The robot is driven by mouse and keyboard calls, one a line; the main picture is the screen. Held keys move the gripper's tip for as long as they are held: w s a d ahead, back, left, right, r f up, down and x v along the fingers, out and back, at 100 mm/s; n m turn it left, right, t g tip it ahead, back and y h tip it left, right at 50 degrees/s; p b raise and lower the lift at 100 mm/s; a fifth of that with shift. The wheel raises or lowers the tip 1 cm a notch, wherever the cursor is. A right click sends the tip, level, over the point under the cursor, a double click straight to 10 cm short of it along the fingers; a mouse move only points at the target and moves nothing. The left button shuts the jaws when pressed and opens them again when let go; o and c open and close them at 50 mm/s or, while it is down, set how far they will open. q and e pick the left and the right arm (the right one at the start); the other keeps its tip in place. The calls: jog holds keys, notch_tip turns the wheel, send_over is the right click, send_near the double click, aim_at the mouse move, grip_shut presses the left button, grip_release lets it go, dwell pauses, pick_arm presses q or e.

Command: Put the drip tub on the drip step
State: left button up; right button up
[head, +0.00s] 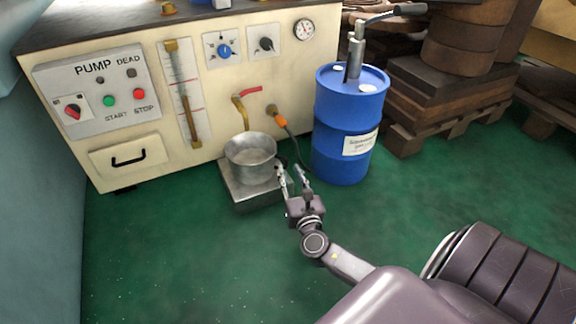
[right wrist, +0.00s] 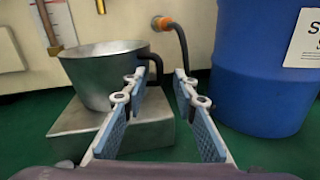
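The drip tub (head: 250,152) is a grey metal pot, upright, and appears to rest on the drip step (head: 256,199), a low grey metal block on the floor under the red-levered tap. In the right wrist view the tub (right wrist: 98,75) has a dark handle (right wrist: 153,60) on its right side, above the step (right wrist: 140,125). My right gripper (head: 291,172) is open and empty, just right of the tub. Its fingertips (right wrist: 160,78) point toward the panel, with the handle close beyond the left fingertip; contact cannot be told. My left gripper is not in view.
A blue drum (head: 340,130) with a hand pump stands close to the right of my gripper. A hose with an orange connector (head: 280,121) hangs from the cream pump cabinet (head: 215,140) behind. Stacked pallets stand farther right. The green floor in front is clear.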

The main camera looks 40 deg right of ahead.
jog(key=p+v, duration=0.3)
jog(key=v, duration=0.6)
jog(key=shift+r, duration=0.1)
